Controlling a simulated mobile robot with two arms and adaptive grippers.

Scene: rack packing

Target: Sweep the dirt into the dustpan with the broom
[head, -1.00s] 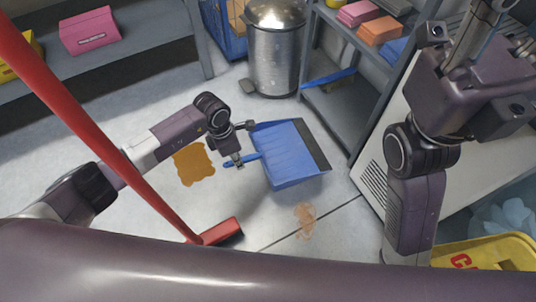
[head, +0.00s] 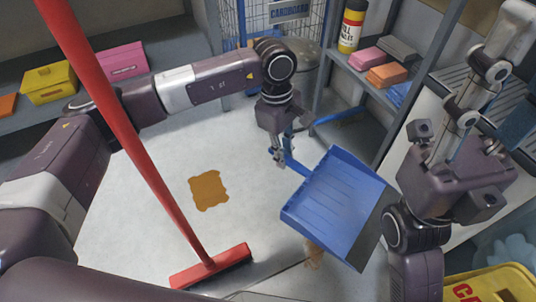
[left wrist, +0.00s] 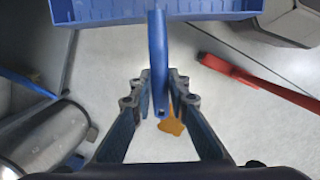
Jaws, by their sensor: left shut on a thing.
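The blue dustpan (head: 335,205) hangs tilted above the floor, its dark lip toward the lower right. My left gripper (head: 277,155) is shut on its handle (head: 291,157); the left wrist view shows the handle (left wrist: 158,60) between the fingers. The red broom (head: 150,165) leans with its head (head: 212,267) low in the head view; its upper end is out of frame. An orange-brown patch (head: 208,190) and a paler brown patch (head: 313,258), partly hidden by the dustpan, are on the floor. My right gripper (head: 490,95) is raised at the right; its fingertips are unclear.
A grey shelf (head: 352,75) with coloured boxes stands at the back right, beside a metal bin (head: 308,70). A left shelf holds yellow (head: 48,83) and pink (head: 123,62) boxes. A yellow container (head: 490,284) is at the lower right.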

